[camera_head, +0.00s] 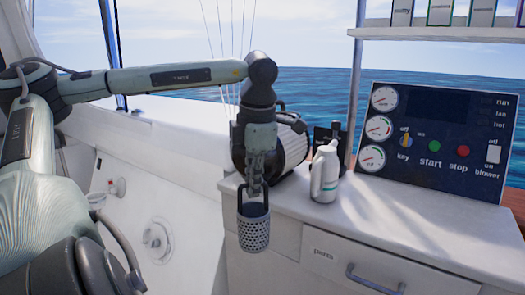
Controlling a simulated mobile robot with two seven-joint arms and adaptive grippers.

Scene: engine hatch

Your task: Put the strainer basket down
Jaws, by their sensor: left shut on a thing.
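The strainer basket (254,233) is a grey perforated cup with a dark loop handle. It hangs upright from my left gripper (254,188), which points down and is shut on the handle. The basket shows in front of the left front edge of the white counter (395,227); whether it touches the counter I cannot tell, but it seems to hang in the air. My left arm comes in from the left and partly covers a dark and silver cylindrical machine behind the gripper. My right gripper is out of view.
A white bottle (325,173) stands on the counter beside the cylindrical machine (293,143). A gauge and switch panel (440,132) stands at the back right. A drawer marked "parts" (345,265) is shut. The counter's middle and right front are clear.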

